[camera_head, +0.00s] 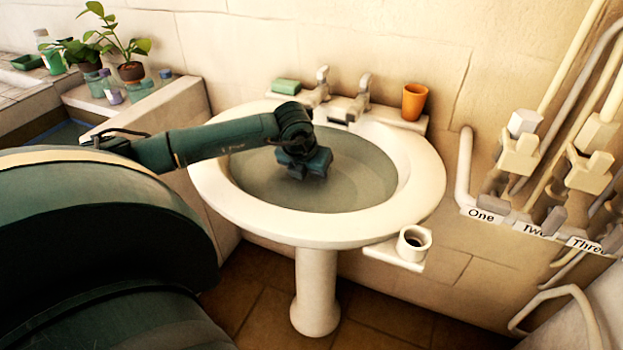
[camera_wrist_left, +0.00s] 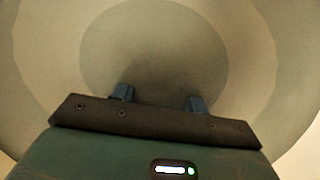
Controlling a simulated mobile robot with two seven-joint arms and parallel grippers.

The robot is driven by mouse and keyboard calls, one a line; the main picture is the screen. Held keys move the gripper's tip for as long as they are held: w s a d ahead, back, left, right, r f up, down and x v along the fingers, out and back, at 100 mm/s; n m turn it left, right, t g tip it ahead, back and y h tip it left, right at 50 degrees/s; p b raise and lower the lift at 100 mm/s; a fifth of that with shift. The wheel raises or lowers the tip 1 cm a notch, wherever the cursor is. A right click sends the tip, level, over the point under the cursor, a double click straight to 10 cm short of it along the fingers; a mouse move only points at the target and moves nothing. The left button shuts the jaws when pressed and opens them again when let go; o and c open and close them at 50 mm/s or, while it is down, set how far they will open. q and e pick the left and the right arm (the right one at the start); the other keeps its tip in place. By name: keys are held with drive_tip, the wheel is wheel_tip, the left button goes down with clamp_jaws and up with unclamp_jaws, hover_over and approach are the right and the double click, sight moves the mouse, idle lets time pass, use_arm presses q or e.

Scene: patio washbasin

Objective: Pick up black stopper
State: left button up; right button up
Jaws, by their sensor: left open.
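I cannot make out the black stopper in either view. The white washbasin (camera_head: 425,185) holds greyish, murky water (camera_head: 350,180). My left gripper (camera_head: 304,172) hangs over the middle of the bowl, pointing down. In the left wrist view, its two blue fingers stand apart, and the left gripper (camera_wrist_left: 160,98) is open with nothing seen between them. A blurred darker patch of water (camera_wrist_left: 155,65) lies below and beyond the fingers. My right gripper is not in view.
Green soap (camera_head: 286,86), two taps (camera_head: 360,95) and an orange cup (camera_head: 414,101) line the basin's back edge. A small white holder with a dark opening (camera_head: 414,240) sits at front right. Pipes and labelled valves (camera_head: 520,155) stand on the right. Potted plants (camera_head: 131,71) are at left.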

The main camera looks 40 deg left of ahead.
use_arm(q)
drive_tip(key=shift+w+f, duration=0.15)
drive_tip(key=shift+f, duration=0.25)
clamp_jaws()
